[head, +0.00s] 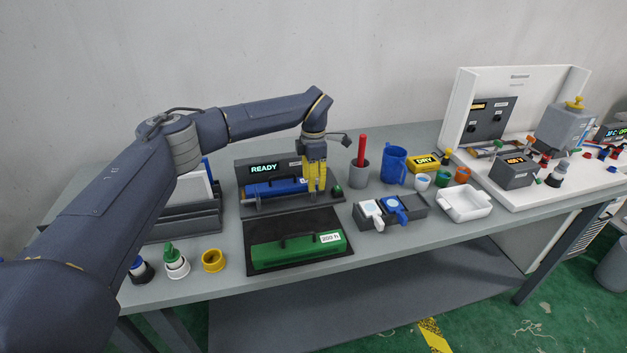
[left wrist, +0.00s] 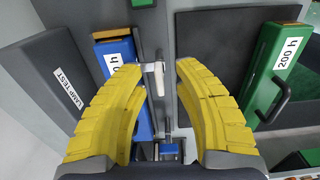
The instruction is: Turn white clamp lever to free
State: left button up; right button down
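The white clamp lever (left wrist: 158,80) shows in the left wrist view, on the machine beside a blue unit (left wrist: 118,62) with a label ending in "0 h". My left gripper (left wrist: 157,68) is open, with its two yellow fingers on either side of the lever and gaps visible between. In the head view my left gripper (head: 314,186) points down at the right end of the blue unit (head: 272,188), in front of the dark machine with a green READY display (head: 264,168). The lever is hard to make out there behind the fingers. My right gripper is not in view.
A green unit marked "200 h" (head: 298,251) lies on a black mat (head: 338,262) in front. A grey cup with a red stick (head: 359,175), a blue mug (head: 394,167) and a dark block with white and blue pieces (head: 418,206) stand to the right.

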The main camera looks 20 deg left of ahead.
pick_arm(q)
grip_shut()
dwell(0.4)
jog(key=n, duration=1.7)
jog(key=shift+n, duration=0.4)
dwell(0.4)
